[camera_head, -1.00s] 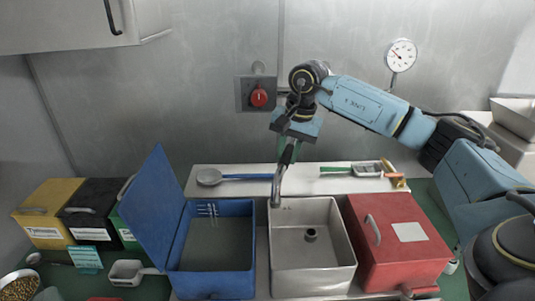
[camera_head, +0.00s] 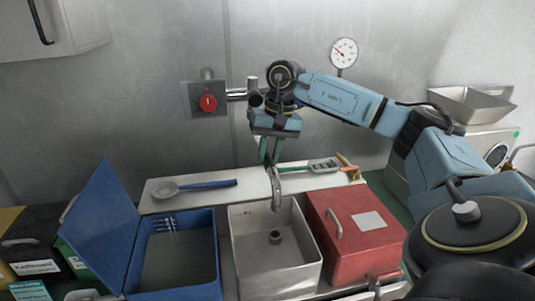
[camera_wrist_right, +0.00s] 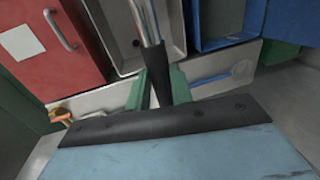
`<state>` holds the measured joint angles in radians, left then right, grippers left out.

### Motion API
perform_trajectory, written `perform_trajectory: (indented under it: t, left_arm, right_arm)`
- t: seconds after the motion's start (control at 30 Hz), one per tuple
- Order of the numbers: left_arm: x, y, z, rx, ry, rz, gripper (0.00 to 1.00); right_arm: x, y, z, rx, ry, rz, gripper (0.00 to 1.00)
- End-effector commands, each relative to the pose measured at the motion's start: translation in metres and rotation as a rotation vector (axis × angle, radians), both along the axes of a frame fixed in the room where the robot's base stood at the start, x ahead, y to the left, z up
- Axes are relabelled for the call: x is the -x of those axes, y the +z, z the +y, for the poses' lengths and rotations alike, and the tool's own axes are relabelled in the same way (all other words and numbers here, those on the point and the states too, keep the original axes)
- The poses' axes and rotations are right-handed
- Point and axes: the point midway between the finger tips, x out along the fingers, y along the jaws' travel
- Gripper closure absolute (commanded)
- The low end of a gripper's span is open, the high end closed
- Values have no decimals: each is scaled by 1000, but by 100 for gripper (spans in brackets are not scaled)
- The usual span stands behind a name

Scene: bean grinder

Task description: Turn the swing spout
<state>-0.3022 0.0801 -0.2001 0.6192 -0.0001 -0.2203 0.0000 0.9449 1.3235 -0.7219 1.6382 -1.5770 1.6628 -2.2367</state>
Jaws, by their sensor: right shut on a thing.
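The swing spout (camera_head: 276,188) is a curved metal tube with a dark upper part, and its end hangs over the back of the pale sink basin (camera_head: 240,248), right of its middle. It also shows in the right wrist view (camera_wrist_right: 146,22), above the basin. My right gripper (camera_head: 270,152) points down at the back of the basin, with green fingers shut on the spout. The fingers also show around the tube in the right wrist view (camera_wrist_right: 158,84). The spout's base is partly hidden by the gripper. My left gripper is not in view.
A blue box (camera_head: 217,248) with its lid raised stands left of the basin, and a closed red box (camera_head: 345,255) stands right. A blue-handled ladle (camera_head: 205,184) and a green-handled scoop (camera_head: 322,165) lie on the ledge behind. A red knob (camera_head: 208,102) is on the wall.

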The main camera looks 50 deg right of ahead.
Motion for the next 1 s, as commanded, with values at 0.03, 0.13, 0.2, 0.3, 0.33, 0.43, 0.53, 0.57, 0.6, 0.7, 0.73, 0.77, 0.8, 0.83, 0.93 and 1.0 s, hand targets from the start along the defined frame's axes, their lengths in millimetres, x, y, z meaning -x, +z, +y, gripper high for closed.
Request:
perform_trajectory:
  t: [0.03, 0.13, 0.2, 0.3, 0.33, 0.43, 0.53, 0.57, 0.6, 0.7, 0.73, 0.77, 0.8, 0.83, 0.93, 1.0]
  left_arm:
    - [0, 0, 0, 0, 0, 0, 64]
    - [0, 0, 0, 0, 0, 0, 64]
    - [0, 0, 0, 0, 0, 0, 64]
    - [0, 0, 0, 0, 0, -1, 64]
    - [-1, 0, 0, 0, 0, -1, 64]
    - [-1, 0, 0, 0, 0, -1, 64]
    - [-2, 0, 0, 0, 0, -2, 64]
    - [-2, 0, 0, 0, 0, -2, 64]
    - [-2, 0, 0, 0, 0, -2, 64]
    - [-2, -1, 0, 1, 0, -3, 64]
    - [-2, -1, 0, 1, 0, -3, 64]
    - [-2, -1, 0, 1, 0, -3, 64]
    - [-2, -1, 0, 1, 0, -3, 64]
    - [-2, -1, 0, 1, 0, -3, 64]
    - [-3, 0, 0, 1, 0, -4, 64]
    - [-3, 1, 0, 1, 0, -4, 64]
  right_arm:
    - [-1, 2, 0, 0, -2, -5, 100]
    - [-1, 2, 0, 0, -2, -5, 74]
    - [-1, 1, 0, 1, -3, -4, 65]
    - [-1, 1, 0, 0, -3, -3, 56]
    - [0, 1, 0, 1, -3, -3, 56]
    - [0, 1, 0, 0, -2, -2, 56]
    - [0, 1, 0, 0, -2, -2, 56]
    - [0, 2, 0, 0, -2, -2, 56]
    - [0, 4, -1, 1, -3, -3, 56]
    - [0, 14, -2, 1, -3, -4, 56]
    - [1, 19, -3, 0, -3, -5, 56]
    - [2, 25, -4, 0, -3, -7, 56]
    - [3, 33, -5, 0, -3, -7, 56]
    - [3, 40, -6, 0, -2, -8, 56]
    - [6, 64, -9, -1, -2, -8, 56]
    - [8, 79, -12, -1, -1, -8, 56]
